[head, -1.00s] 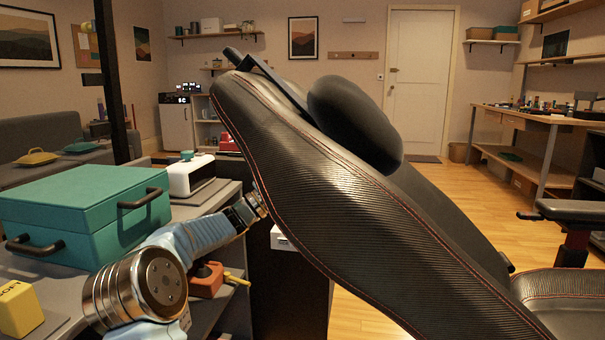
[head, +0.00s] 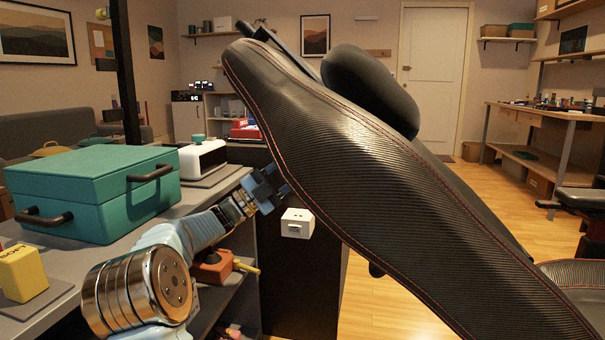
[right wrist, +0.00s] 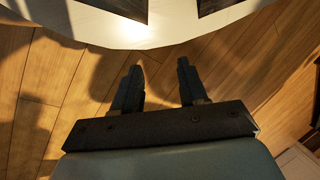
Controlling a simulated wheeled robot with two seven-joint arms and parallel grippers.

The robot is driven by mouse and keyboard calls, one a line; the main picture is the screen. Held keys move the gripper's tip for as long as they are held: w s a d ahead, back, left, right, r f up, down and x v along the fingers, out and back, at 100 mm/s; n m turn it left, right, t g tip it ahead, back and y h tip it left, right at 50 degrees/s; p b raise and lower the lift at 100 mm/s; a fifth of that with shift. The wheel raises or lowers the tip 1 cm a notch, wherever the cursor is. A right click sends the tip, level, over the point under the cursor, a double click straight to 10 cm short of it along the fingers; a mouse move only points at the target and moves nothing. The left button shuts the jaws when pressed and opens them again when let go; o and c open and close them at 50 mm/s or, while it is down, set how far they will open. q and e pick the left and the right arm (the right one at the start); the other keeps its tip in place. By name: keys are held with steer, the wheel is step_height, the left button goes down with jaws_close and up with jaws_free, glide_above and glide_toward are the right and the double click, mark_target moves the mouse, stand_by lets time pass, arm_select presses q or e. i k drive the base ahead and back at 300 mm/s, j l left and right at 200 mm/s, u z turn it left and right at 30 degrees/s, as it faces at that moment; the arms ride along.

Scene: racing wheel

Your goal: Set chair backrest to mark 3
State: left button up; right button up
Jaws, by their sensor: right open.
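The chair backrest (head: 370,170) is a black carbon-textured panel with red stitching, and it fills the middle of the head view. It leans steeply from upper left to lower right. A black headrest pad (head: 370,90) is on its upper part. My left gripper (head: 275,183) is at the backrest's left edge, partly hidden there. I cannot tell whether it touches the backrest or how its fingers stand. My right gripper (right wrist: 158,73) is open and empty above the wooden floor in the right wrist view. No marks for backrest positions are visible.
A teal box (head: 95,190) with black handles and a yellow block (head: 22,275) sit on the grey counter at left. A small white box (head: 297,222) is just below my left gripper. A workbench (head: 550,115) stands at right.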

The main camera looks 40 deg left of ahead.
mark_target(387, 197)
steer(key=k+l, duration=0.2)
steer(key=l, duration=0.2)
steer(key=k+l, duration=0.45)
steer(key=l, duration=0.3)
